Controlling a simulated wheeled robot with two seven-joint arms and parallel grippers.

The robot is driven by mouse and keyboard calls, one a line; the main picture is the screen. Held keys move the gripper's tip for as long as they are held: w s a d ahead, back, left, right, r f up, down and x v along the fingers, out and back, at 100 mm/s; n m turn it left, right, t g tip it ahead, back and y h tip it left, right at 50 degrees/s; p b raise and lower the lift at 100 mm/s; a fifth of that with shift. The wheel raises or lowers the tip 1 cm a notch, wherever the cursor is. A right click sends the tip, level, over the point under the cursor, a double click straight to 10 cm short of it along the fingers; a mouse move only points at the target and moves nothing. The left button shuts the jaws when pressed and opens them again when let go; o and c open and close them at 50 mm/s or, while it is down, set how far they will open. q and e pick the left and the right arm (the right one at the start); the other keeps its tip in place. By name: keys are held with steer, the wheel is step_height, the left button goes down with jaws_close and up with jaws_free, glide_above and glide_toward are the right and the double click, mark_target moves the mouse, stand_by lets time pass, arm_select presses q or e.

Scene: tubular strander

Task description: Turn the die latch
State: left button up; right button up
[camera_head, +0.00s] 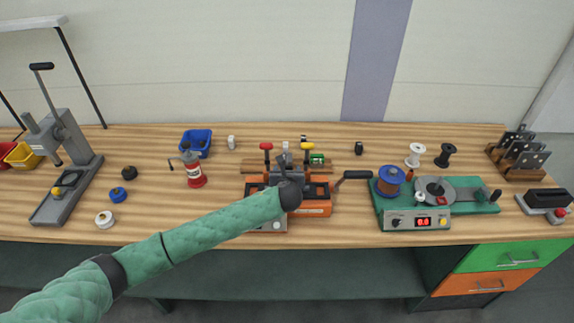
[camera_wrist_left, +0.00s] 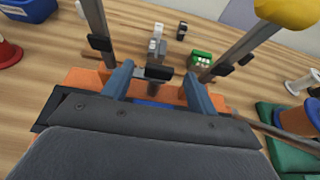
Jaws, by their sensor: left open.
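The orange machine (camera_head: 312,209) stands at the middle of the bench, with a red-knobbed lever (camera_head: 266,147) and a yellow-knobbed lever (camera_head: 304,139). My left gripper (camera_head: 286,161) is over the middle of it, between the levers. In the left wrist view my left gripper (camera_wrist_left: 157,82) is open, its two grey-blue fingers apart. A small black block (camera_wrist_left: 158,73), possibly the die latch, shows between the fingertips, with a gap on both sides. The machine's near side is hidden behind my gripper and forearm. My right gripper is not in view.
A green machine (camera_head: 440,205) with a blue spool (camera_head: 390,180) stands to the right. A black-handled crank (camera_head: 357,174) sticks out from the orange machine's right side.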

arm_select(q)
steer(key=shift+p+x, duration=0.3)
steer(key=shift+x, duration=0.8)
steer(key=c, duration=1)
steer(key=shift+d, duration=0.1)
steer(key=shift+d+n+y, duration=0.2)
steer(key=shift+n+y, duration=1.2)
steer(key=shift+y, duration=0.1)
steer(key=n+g+y, duration=0.1)
steer(key=n+y, duration=0.1)
steer(key=shift+d+y, duration=0.1)
steer(key=shift+y, duration=0.2)
steer(key=shift+w+n+g+y, duration=0.1)
steer(key=shift+n+g+y, duration=0.2)
steer(key=shift+n+y, duration=0.2)
steer(key=shift+r, duration=0.1)
